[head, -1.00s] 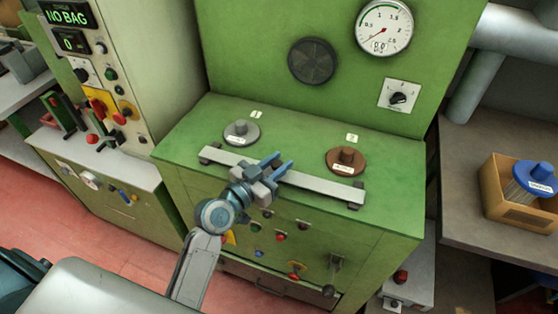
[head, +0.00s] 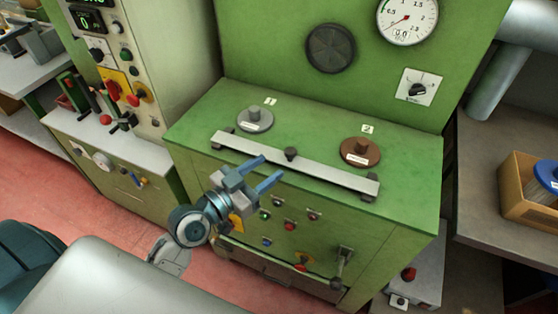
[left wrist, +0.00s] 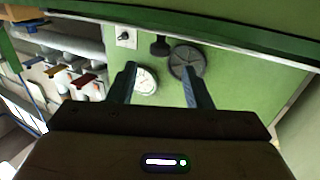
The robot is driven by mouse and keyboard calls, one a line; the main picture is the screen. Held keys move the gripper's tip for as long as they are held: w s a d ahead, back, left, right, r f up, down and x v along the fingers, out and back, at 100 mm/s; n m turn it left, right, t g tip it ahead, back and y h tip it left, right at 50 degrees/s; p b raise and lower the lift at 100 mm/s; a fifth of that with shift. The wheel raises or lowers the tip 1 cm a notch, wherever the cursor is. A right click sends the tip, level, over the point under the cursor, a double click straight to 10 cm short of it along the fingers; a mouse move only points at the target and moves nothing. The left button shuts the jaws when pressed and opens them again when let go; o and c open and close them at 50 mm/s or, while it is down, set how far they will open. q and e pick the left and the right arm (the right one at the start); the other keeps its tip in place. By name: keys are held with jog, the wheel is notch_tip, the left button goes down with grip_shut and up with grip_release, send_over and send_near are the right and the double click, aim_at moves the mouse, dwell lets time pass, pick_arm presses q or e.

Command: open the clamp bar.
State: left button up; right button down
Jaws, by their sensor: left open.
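The clamp bar (head: 325,171) is a long flat metal strip lying across the front of the green cabinet top, with a dark knob (head: 290,154) at its middle and a dark block under each end. Behind it stand a grey stopper disc (head: 255,121) marked 1 and a brown one (head: 361,152) marked 2. My left gripper (head: 272,167) is open and empty, in front of the bar and just left of the knob as pictured. In the left wrist view its two fingers (left wrist: 155,62) are spread with nothing between them. My right gripper is not in view.
The cabinet front below has buttons and a lever (head: 342,262). A round dark vent (head: 331,48), a gauge (head: 407,20) and a rotary switch (head: 418,87) are on the upright panel behind. A wooden box (head: 524,195) with a blue-topped item sits on the right bench.

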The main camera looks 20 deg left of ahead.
pick_arm(q)
jog(key=shift+v, duration=1.25)
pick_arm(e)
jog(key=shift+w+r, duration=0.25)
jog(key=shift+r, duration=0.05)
pick_arm(q)
jog(key=s+f+g+y, duration=0.3)
jog(key=s+f+g, duration=0.3)
jog(key=f, duration=0.5)
jog(key=s+a+f+n+g+y, duration=0.4)
jog(key=s+a+f+g+y, duration=0.15)
jog(key=s, duration=0.45)
notch_tip(320, 180, down, 26)
jog(key=a+g+p, duration=0.2)
jog(key=a+g, duration=0.1)
jog(key=s+f, duration=0.5)
jog(key=f, duration=0.3)
jog(key=s+a+f, duration=0.1)
jog(key=s+f, duration=0.5)
jog(key=f, duration=0.3)
jog(key=shift+s+p, duration=0.3)
jog(key=shift+p, duration=0.05)
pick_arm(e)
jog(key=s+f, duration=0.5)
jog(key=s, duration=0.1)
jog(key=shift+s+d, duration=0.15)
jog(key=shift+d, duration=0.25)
